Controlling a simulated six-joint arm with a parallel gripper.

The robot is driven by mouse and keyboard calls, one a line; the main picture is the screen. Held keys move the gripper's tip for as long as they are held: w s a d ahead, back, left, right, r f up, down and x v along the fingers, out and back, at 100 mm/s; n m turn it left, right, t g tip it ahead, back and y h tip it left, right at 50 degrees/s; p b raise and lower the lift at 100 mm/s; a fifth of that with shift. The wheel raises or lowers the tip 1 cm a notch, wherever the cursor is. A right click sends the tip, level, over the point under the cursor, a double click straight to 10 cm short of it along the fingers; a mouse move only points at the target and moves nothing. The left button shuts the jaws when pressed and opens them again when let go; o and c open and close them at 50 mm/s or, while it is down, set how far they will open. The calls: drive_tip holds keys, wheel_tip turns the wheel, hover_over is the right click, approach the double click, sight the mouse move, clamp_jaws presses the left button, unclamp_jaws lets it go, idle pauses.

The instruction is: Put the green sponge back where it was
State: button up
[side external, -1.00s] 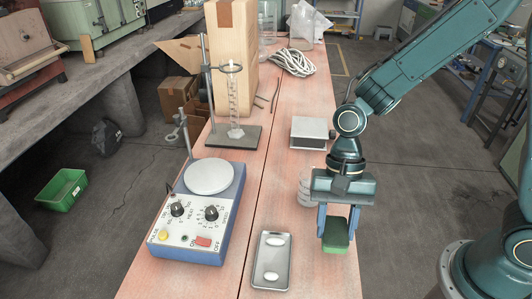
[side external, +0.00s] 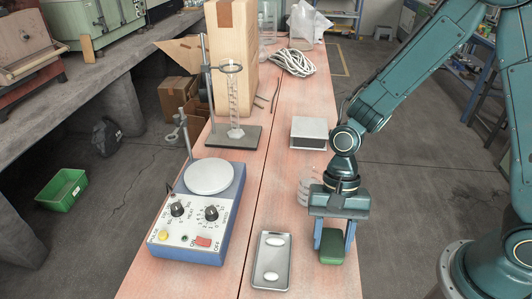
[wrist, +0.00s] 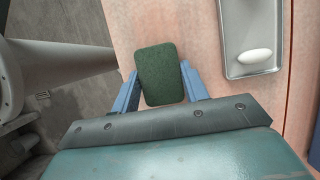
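The green sponge (side external: 332,247) lies flat and low over the right strip of the bench, close to its right edge. It is right of the metal tray (side external: 257,275). My gripper (side external: 334,246) points straight down over it, with one blue finger on each side. In the wrist view the sponge (wrist: 160,75) sits between the fingertips (wrist: 159,70), lined up with them, and both tips meet its sides. The gripper looks shut on the sponge. Whether its underside touches the bench is hard to tell.
A grey box (side external: 309,133) and a clear, ribbed object (side external: 304,188) lie behind my gripper. A stand with a glass cylinder (side external: 233,100) is farther back.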

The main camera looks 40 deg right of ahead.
drive_tip(key=shift+o, duration=1.3)
drive_tip(key=shift+r, duration=0.15)
drive_tip(key=v, duration=1.2)
drive_tip(key=shift+r, duration=0.1)
